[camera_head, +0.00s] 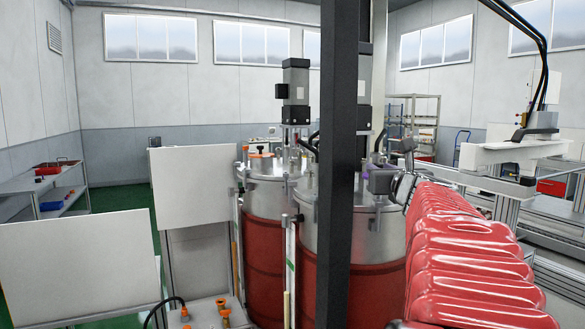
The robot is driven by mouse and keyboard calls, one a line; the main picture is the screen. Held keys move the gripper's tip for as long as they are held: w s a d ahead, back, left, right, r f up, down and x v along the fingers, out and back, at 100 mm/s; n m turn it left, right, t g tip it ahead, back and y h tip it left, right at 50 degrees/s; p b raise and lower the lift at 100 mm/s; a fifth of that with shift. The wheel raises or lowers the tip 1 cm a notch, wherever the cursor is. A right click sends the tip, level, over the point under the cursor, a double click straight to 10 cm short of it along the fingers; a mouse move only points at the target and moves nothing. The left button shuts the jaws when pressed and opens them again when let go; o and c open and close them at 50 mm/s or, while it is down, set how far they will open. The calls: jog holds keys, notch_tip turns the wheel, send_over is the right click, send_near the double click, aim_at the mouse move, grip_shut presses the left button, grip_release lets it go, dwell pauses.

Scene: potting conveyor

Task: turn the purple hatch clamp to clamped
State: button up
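A small purple part, which looks like the purple hatch clamp (367,164), shows at the lid edge of the right-hand drum (385,235), just right of the dark post. It is small and partly covered, so I cannot tell its position. My arm, in a glossy red ribbed sleeve, reaches in from the lower right. My gripper (383,181) is at its far end, close to the purple part and over the drum's rim. Its fingers are too small and overlapped to tell if they are open, or if they touch the clamp.
A dark vertical post (339,200) cuts across the view and hides part of the right drum. Another steel-lidded red drum (264,255) stands to its left. White panels (190,187) stand further left. A conveyor frame (545,240) lies at the right.

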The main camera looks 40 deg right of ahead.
jog(key=shift+w, duration=0.1)
jog(key=shift+c, duration=0.4)
grip_shut()
jog(key=shift+d, duration=0.15)
